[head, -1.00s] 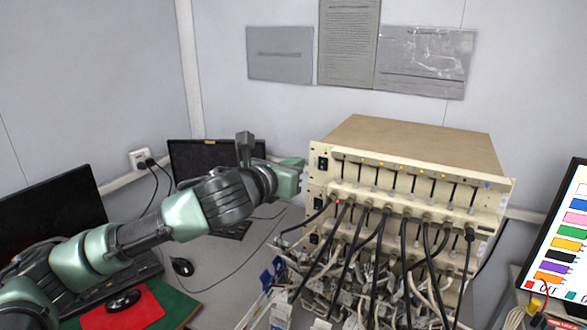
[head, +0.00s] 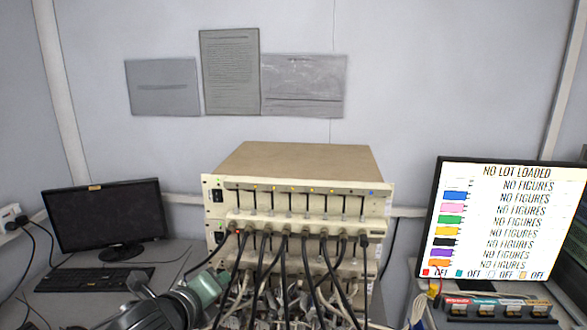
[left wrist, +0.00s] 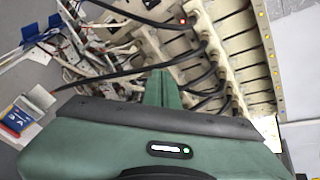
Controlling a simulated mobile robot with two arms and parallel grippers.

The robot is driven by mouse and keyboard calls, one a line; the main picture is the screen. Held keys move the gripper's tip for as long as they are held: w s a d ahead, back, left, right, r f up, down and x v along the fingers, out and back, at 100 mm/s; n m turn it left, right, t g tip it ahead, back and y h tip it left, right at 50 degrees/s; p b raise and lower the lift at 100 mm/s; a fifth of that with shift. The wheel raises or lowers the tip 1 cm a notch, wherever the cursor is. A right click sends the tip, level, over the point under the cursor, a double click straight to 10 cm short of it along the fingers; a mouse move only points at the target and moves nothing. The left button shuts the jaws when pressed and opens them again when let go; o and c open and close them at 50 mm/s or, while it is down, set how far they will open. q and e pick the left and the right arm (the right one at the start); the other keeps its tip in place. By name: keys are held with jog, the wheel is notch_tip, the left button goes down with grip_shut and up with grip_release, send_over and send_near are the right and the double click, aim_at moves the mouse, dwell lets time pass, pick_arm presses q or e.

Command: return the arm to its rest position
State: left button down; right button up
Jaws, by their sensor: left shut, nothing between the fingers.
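My left arm comes in at the bottom of the head view, and its green gripper (head: 222,283) is in front of the lower part of the rack, beside the black cables. The left wrist view shows the green gripper body and its narrow fingers (left wrist: 165,85) closed together with nothing between them. The fingers point toward the cables and the rack front; whether they touch a cable I cannot tell. My right gripper is in neither view.
A stacked beige tester rack (head: 300,165) with black cables (head: 283,265) stands in the middle. A dark monitor (head: 103,213) and keyboard (head: 95,279) are at left. A lit screen (head: 505,220) stands at right above a small dark tray (head: 498,308). Loose wires crowd below the rack.

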pick_arm(q)
jog(key=s+f+n+g+y, duration=0.1)
jog(key=s+f+n+g, duration=0.3)
jog(key=s+f+n, duration=1.1)
jog(key=s+a+f+n+g+y, duration=0.1)
jog(key=s+a+f+n+g, duration=0.15)
jog(key=s+f+n, duration=0.5)
jog(key=s+a+f+n+g+y, duration=0.1)
jog(key=s+a+f+n+g, duration=0.2)
jog(key=s, duration=0.7)
notch_tip(320, 180, down, 25)
jog(key=g, duration=0.1)
jog(key=s+a+f+g, duration=0.1)
jog(key=s+a+f, duration=0.1)
jog(key=s+f, duration=1.5)
jog(key=shift+s+f+n, duration=0.3)
jog(key=shift+s+n, duration=0.05)
jog(key=shift+s, duration=0.15)
jog(key=shift+a+g, duration=0.1)
jog(key=shift+g, duration=0.15)
